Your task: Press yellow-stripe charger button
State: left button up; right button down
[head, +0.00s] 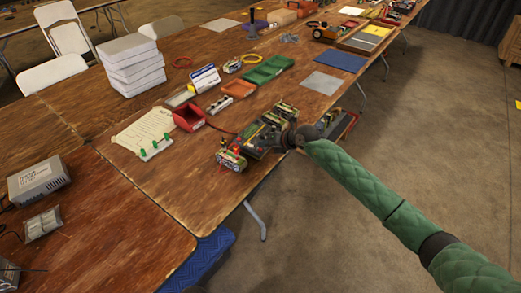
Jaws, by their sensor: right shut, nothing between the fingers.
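A dark box-shaped charger (258,142) with small coloured details on its top lies near the front edge of the wooden table. A yellow stripe and a button cannot be made out on it at this size. My right gripper (284,139) is at the right end of this charger, low over it, with its arm coming in from the lower right. It is shut and holds nothing. It hides part of the charger's right side, and I cannot tell whether it touches. My left gripper is out of view.
A small battery-like pack (231,160) with red and yellow parts stands left of the charger. A red bin (188,118) and an orange tray (219,104) lie behind. Bare tabletop (190,185) lies front left.

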jog(key=shift+f, duration=0.15)
jog(key=shift+f, duration=0.25)
dwell(0.5)
jog(key=shift+a+f+b, duration=0.1)
jog(key=shift+f+b, duration=0.2)
jog(key=shift+f, duration=0.1)
dwell(0.7)
jog(key=shift+r, duration=0.1)
jog(key=shift+r+p, duration=0.65)
jog(key=shift+r, duration=0.05)
jog(key=shift+r, duration=0.1)
